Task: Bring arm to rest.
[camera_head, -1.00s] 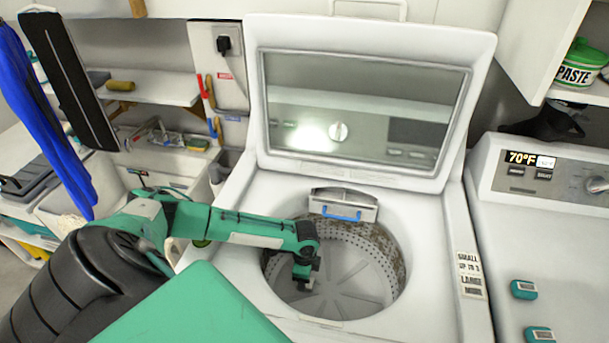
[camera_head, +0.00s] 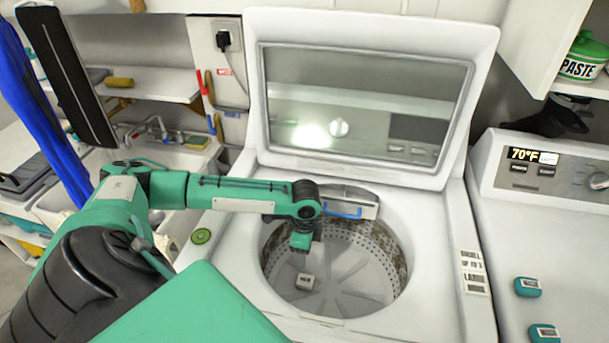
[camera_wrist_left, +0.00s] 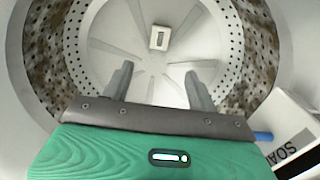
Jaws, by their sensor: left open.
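My left arm reaches from the left over the open top-loading washing machine (camera_head: 225,285). My left gripper (camera_head: 301,247) points down at the mouth of the drum (camera_head: 375,262). In the left wrist view its two grey fingers (camera_wrist_left: 160,82) are spread apart with nothing between them. A small whitish block with a dark mark (camera_head: 305,281) lies on the drum floor below the gripper; it also shows in the left wrist view (camera_wrist_left: 159,38), beyond the fingertips and apart from them. My right gripper is not in view.
The washer's raised lid (camera_head: 355,165) stands behind the arm. A soap drawer with a blue handle (camera_head: 345,208) is close to the wrist at the drum's back rim. A second machine (camera_head: 560,225) stands right, a sink (camera_head: 165,160) left. The space above the washer's right side is clear.

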